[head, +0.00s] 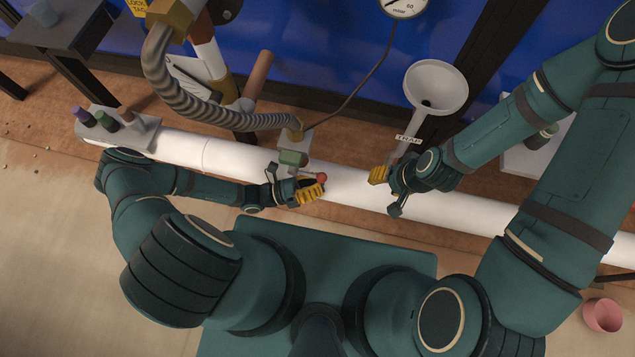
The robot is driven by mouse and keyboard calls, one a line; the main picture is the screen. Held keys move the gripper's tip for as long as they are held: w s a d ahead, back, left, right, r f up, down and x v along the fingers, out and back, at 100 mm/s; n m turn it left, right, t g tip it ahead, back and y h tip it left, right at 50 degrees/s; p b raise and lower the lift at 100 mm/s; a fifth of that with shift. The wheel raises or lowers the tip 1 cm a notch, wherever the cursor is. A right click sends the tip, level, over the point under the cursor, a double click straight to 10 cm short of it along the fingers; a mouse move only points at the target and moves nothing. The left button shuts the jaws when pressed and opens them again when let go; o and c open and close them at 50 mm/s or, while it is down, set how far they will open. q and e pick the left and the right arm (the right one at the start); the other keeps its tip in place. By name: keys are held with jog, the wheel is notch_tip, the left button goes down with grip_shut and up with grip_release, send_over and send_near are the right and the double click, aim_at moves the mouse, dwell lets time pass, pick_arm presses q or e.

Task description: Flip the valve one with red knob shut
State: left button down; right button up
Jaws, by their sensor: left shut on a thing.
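The red knob (321,177) shows at the fingertips of my left gripper (311,188), above the white pipe. The gripper's yellow fingers are shut on the knob and partly cover it.
The white pipe (232,160) runs across the view. A white funnel (436,86) with a "TRAP" tag stands behind my right gripper. A ribbed hose (160,70) arches at left. Several knobbed parts sit on a grey block (138,131). A pink cup (603,314) is at lower right.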

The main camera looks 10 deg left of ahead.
pick_arm(q)
jog(key=v, duration=1.2)
jog(key=shift+r, duration=0.1)
dwell(0.5)
